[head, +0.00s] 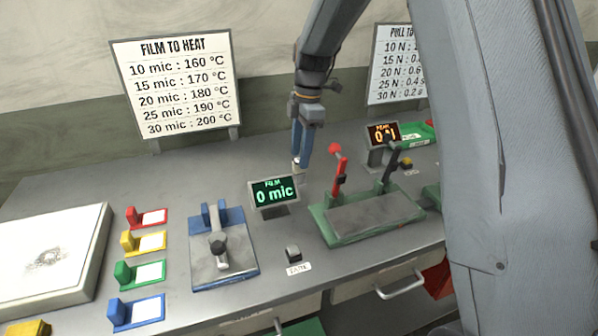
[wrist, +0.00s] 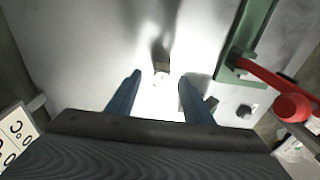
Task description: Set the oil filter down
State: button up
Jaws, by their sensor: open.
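My gripper (head: 300,166) points down over the back of the grey bench, behind the film display, with its two blue fingers apart. In the wrist view the fingers (wrist: 160,95) are spread, with a gap on both sides of a small pale round-ended thing (wrist: 162,79). This may be the oil filter, but it is too small and washed out to be sure. A dark shadow or part runs up from it. In the head view only a pale spot shows at the fingertips. No other thing that looks like an oil filter is visible.
The film display (head: 273,192) reads 0 mic and stands in front of my gripper. A green-based sealer with a red-knobbed lever (head: 338,165) is close on the right. A blue-clamped grey plate (head: 222,262) and coloured blocks stand left. Bench behind the plate is clear.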

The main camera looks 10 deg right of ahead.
aim_at(299, 171)
jog(key=f+p, duration=0.1)
jog(key=f, duration=0.1)
jog(key=f+p, duration=0.1)
jog(key=f, duration=0.2)
jog(key=shift+s+a, duration=0.15)
jog(key=shift+a, duration=0.05)
jog(key=shift+c, duration=0.4)
jog(key=shift+r, duration=0.1)
grip_shut()
